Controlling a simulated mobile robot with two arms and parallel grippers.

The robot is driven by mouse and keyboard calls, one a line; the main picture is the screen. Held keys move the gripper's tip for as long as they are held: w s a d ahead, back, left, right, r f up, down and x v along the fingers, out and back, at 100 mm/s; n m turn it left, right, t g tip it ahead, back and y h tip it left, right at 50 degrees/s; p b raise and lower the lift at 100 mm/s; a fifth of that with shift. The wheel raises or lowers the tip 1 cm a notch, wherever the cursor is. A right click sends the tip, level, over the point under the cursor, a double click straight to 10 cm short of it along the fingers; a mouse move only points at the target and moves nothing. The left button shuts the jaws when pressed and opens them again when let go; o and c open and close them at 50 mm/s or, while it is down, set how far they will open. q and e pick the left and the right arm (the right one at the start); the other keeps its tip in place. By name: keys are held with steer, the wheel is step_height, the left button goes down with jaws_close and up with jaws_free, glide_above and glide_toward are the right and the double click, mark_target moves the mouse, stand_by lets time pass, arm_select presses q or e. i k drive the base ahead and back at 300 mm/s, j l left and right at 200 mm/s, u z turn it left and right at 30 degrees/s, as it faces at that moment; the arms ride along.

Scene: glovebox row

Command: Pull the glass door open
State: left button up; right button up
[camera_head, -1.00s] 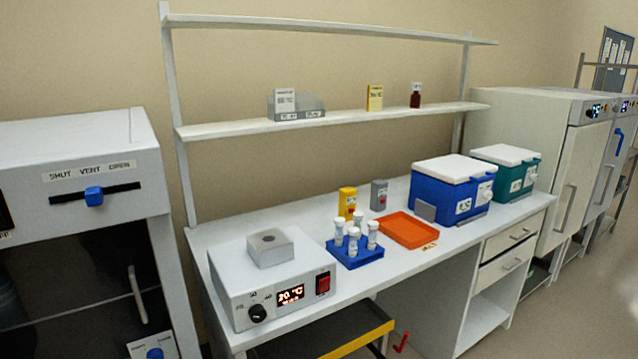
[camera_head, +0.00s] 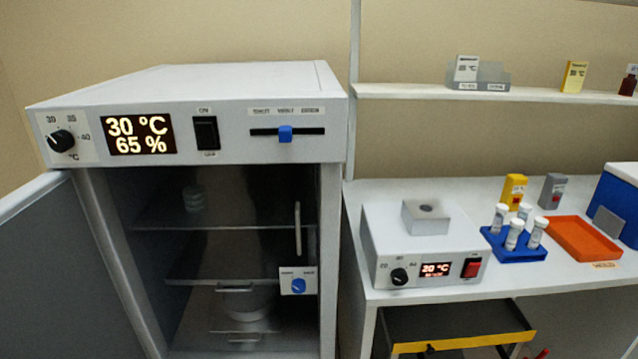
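The glass door (camera_head: 243,206) is a dark see-through pane across the front of the white incubator (camera_head: 228,120), and it looks closed. Its upright pale handle (camera_head: 298,229) is near the right edge. Below the handle a small white plate with a blue knob (camera_head: 298,286) sits at the right side of the opening. The solid outer door (camera_head: 35,262) stands swung open to the left. Shelves and a few faint vessels show behind the glass. Neither of my grippers is in view.
A white bench (camera_head: 352,235) stands right of the incubator. It holds a heater block (camera_head: 425,262), a blue tube rack (camera_head: 515,250) and an orange tray (camera_head: 582,238). A dark yellow-edged cart (camera_head: 460,335) is under the bench.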

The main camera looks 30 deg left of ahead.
mark_target(286, 275)
steer(key=u, duration=1.55)
steer(key=k+j, duration=0.05)
